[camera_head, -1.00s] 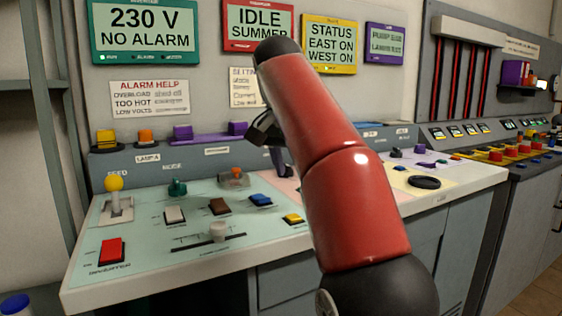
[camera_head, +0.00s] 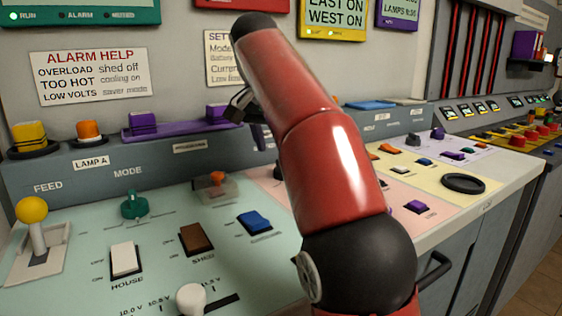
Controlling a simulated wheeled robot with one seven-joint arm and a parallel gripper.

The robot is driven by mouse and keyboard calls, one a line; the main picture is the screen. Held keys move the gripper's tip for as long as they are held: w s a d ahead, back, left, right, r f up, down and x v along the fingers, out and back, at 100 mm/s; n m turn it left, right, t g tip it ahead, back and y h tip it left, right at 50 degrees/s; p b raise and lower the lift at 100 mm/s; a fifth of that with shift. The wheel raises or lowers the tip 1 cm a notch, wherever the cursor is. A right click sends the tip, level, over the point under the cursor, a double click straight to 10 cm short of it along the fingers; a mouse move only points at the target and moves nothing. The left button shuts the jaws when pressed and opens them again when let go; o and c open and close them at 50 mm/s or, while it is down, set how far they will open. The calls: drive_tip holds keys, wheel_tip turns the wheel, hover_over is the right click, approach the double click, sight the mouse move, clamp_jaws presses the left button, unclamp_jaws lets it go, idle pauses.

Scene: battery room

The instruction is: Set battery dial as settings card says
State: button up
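The settings card (camera_head: 222,58) is on the back wall in the head view. Its left part shows a "Mode" line and others, but my red arm hides the rest. No dial with a readable "battery" label shows. A teal dial (camera_head: 134,204) stands on the pale green panel below the word "MODE". An orange knob (camera_head: 217,179) sits under a clear cover to its right. My gripper (camera_head: 240,106) is dark and partly hidden behind my arm, in front of the wall below the card. I cannot tell whether it is open.
A yellow-ball lever (camera_head: 32,212), a white house switch (camera_head: 124,259), a brown shed switch (camera_head: 196,239), a blue switch (camera_head: 254,222) and a white slider knob (camera_head: 190,298) crowd the green panel. A yellow button (camera_head: 30,134) and purple blocks (camera_head: 142,123) line the ledge behind.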

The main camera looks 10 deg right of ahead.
drive_tip(key=shift+x, duration=2.9)
drive_tip(key=c, duration=0.9)
drive_tip(key=shift+o, duration=0.2)
drive_tip(key=shift+s+n, duration=0.1)
drive_tip(key=shift+n, duration=0.2)
drive_tip(key=n, duration=0.1)
drive_tip(key=n+y, duration=0.1)
drive_tip(key=n, duration=0.1)
drive_tip(key=shift+d+n+t+y, duration=0.2)
drive_tip(key=shift+n+t+y, duration=0.1)
drive_tip(key=shift+t, duration=0.1)
drive_tip(key=shift+d+n+y, duration=0.1)
drive_tip(key=shift+n+y, duration=0.7)
drive_tip(key=shift+n, duration=1.5)
drive_tip(key=o, duration=0.9)
drive_tip(key=shift+c, duration=0.2)
